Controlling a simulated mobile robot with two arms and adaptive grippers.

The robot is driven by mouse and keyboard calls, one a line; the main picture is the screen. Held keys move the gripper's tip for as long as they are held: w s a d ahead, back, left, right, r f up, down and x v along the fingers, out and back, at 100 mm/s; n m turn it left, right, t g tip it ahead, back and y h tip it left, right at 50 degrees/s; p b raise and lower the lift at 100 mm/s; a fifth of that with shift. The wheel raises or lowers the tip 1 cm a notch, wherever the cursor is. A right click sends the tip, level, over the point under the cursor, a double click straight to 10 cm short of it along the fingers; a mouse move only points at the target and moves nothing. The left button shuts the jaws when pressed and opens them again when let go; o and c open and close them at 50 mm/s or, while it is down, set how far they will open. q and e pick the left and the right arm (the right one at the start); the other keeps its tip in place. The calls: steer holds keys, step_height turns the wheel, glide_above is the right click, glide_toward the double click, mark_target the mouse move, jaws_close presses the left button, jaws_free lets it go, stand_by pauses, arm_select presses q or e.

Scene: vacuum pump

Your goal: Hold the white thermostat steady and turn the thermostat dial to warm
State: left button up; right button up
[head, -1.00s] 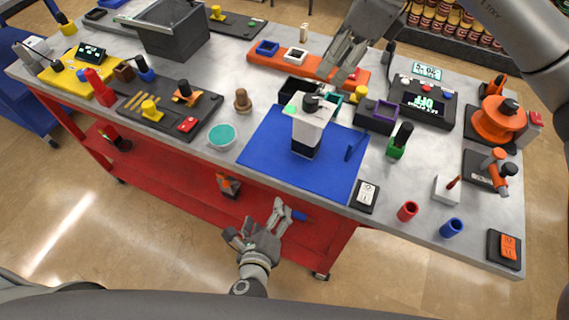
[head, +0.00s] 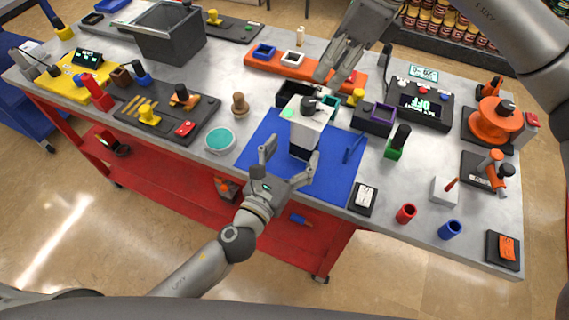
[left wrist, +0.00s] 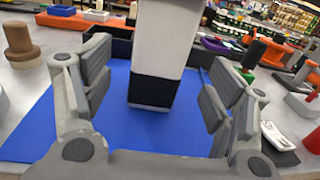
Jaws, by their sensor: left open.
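The white thermostat (head: 305,132) stands upright on the blue mat (head: 258,143), with a black lower band. Its top carries a black dial (head: 309,105), a green mark on the left and a red mark on the right. My left gripper (head: 291,152) is open at the near side of the thermostat, its fingers spread to either side. In the left wrist view the thermostat (left wrist: 163,45) rises between and beyond the open fingers, not gripped; its top is cut off. My right gripper (head: 333,79) hangs beyond and above the thermostat, apart from it; its finger opening is unclear.
A blue stick (head: 353,149) lies on the mat's right side. A black-and-white switch (head: 364,197) and a green block with a black handle (head: 398,142) stand to the right. A teal-topped round container (head: 219,140) and a wooden knob (head: 240,104) stand left. An orange bar (head: 268,62) lies behind.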

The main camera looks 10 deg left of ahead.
mark_target(308, 101)
arm_select(q)
steer(key=x, duration=0.6)
steer(key=shift+w+d, duration=0.1)
steer(key=shift+w, duration=0.1)
steer(key=shift+c, duration=0.4)
steer(key=c, duration=1.2)
steer(key=shift+o, duration=0.2)
arm_select(e)
steer(key=o, duration=0.3)
steer(key=shift+a, duration=0.1)
steer(key=shift+o, duration=0.2)
steer(key=a+r+m+h, duration=0.2)
steer(key=a+m+h, duration=0.2)
steer(key=m, duration=1)
steer(key=shift+g, duration=0.3)
steer(key=f, duration=1.1)
steer(key=shift+w+d+f, duration=0.15)
steer(key=shift+w+f, duration=0.2)
steer(key=shift+f, duration=0.05)
